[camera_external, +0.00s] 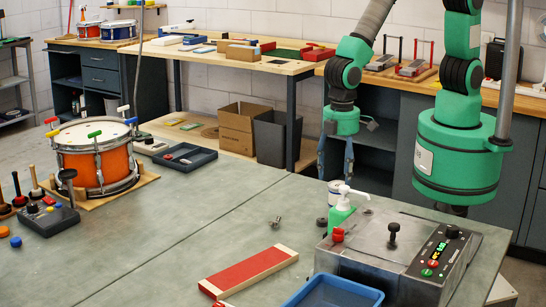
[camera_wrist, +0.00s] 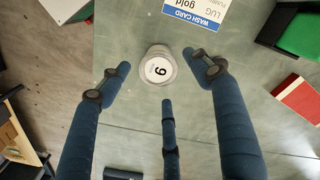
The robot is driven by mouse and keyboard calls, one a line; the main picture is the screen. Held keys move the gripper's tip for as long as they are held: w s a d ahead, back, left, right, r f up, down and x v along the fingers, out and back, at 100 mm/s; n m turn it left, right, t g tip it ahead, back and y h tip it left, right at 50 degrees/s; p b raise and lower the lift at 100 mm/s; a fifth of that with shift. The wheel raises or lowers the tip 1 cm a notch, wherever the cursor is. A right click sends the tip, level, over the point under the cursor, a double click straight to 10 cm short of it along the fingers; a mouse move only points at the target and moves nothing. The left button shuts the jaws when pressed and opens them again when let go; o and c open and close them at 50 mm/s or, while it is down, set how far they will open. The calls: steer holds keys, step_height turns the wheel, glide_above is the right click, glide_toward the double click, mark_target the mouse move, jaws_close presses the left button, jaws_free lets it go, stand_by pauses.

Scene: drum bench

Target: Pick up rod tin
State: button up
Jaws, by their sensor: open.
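A small round tin (camera_wrist: 158,68) with a white lid marked "6" or "9" stands upright on the bench. I take it for the rod tin, though no name on it is readable. In the external view a small pale tin (camera_external: 335,187) stands behind the green pump bottle, partly hidden. My gripper (camera_external: 335,174) hangs fingers down above this spot, its blue fingers spread. In the wrist view my gripper (camera_wrist: 157,75) is open, with the tin showing between its fingertips and nothing held. I cannot tell the exact height gap.
A wash card (camera_wrist: 203,12) reading "LUG gold" lies beside the tin. The green pump bottle (camera_external: 341,216) and a grey metal machine (camera_external: 365,250) stand close by. A red board (camera_external: 248,271) and blue tray (camera_external: 331,292) lie nearer. The bench's middle left is mostly clear.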

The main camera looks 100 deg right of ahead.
mark_target(337, 185)
steer(key=shift+f, duration=0.1)
steer(key=shift+w+d+f+b, duration=0.1)
steer(key=shift+f+b, duration=0.5)
steer(key=shift+f, duration=1.9)
steer(key=c, duration=1.3)
